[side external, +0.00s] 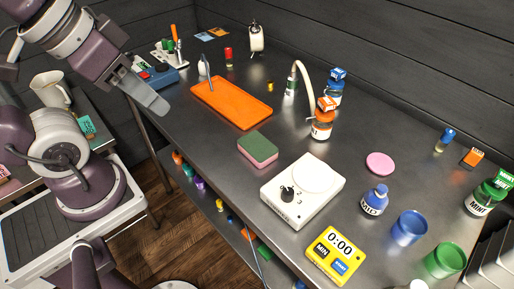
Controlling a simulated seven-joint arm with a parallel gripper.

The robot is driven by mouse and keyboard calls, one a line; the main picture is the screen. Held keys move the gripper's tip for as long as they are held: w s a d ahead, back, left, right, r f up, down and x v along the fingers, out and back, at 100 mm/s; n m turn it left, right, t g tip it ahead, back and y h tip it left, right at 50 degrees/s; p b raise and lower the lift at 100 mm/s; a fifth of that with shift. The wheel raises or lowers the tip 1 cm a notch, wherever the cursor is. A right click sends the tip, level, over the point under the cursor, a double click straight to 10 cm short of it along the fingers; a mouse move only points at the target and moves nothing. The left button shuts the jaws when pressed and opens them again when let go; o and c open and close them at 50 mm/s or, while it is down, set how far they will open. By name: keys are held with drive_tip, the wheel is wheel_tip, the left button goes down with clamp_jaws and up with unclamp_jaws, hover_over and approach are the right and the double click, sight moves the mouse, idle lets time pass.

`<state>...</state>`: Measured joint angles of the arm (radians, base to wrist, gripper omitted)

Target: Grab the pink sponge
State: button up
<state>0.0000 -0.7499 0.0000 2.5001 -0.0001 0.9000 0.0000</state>
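The pink sponge (258,150) lies flat near the middle of the steel bench, close to its front edge. Its top layer is dark green and its lower layer is pink. My gripper (150,100) is at the upper left, in front of the bench's left part and well apart from the sponge. Its grey fingers are seen from the side, so I cannot tell whether they are open or shut. Nothing is visible in it.
An orange tray (232,103) lies behind and left of the sponge. A white stirrer (301,190) stands close on its right. An orange-capped bottle (321,118) with a tube stands behind it. A pink disc (380,163) and a yellow timer (334,257) are further right.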

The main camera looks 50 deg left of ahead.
drive_tip(key=o, duration=1.1)
drive_tip(key=n+g+h, duration=0.8)
drive_tip(key=n+h, duration=0.2)
drive_tip(key=n, duration=0.2)
hover_over(259, 146)
drive_tip(key=s+a, duration=0.3)
drive_tip(key=a, duration=0.1)
wheel_tip(259, 146, down, 13)
drive_tip(key=w+f+n+h, duration=0.1)
drive_tip(key=f, duration=0.1)
drive_tip(key=w+a+f+n+t+h, duration=0.1)
drive_tip(key=f+n, duration=0.1)
drive_tip(key=f, duration=0.1)
drive_tip(key=w+a+f+n+h, duration=0.1)
drive_tip(key=f+n, duration=0.1)
drive_tip(key=f, duration=0.1)
drive_tip(key=shift+a, duration=0.1)
drive_tip(key=shift+t+h, duration=0.3)
drive_tip(key=x, duration=0.3)
drive_tip(key=f+x, duration=0.1)
drive_tip(key=x, duration=0.3)
drive_tip(key=shift+w+a+f, duration=0.1)
drive_tip(key=shift+w, duration=0.15)
